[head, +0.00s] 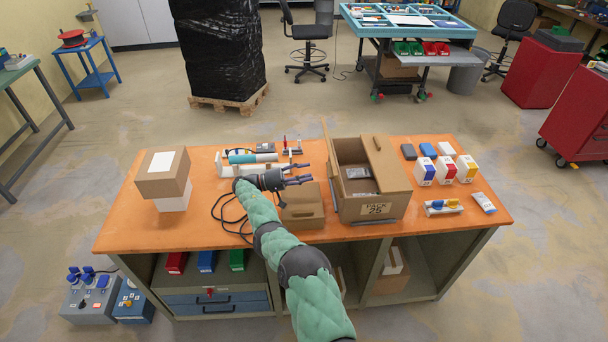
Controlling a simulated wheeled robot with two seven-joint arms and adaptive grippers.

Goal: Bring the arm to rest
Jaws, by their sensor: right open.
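My right arm, in a green padded sleeve, reaches up from the bottom of the head view over the orange workbench (140,225). My right gripper (305,174) is open with its fingers pointing right, and nothing shows between them. It appears above or behind a small brown cardboard box (303,207); whether it touches that box I cannot tell. To its right stands an open cardboard box labelled PACK 25 (374,210), with a small grey item (357,173) inside. My left gripper is not in view.
Two stacked boxes (164,176) stand on the bench's left. A cable (222,217), a teal cylinder (252,158) and a small stand (291,148) lie near the gripper. Socket boxes (446,169) and a switch strip (443,207) sit at right. The bench's front left is clear.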

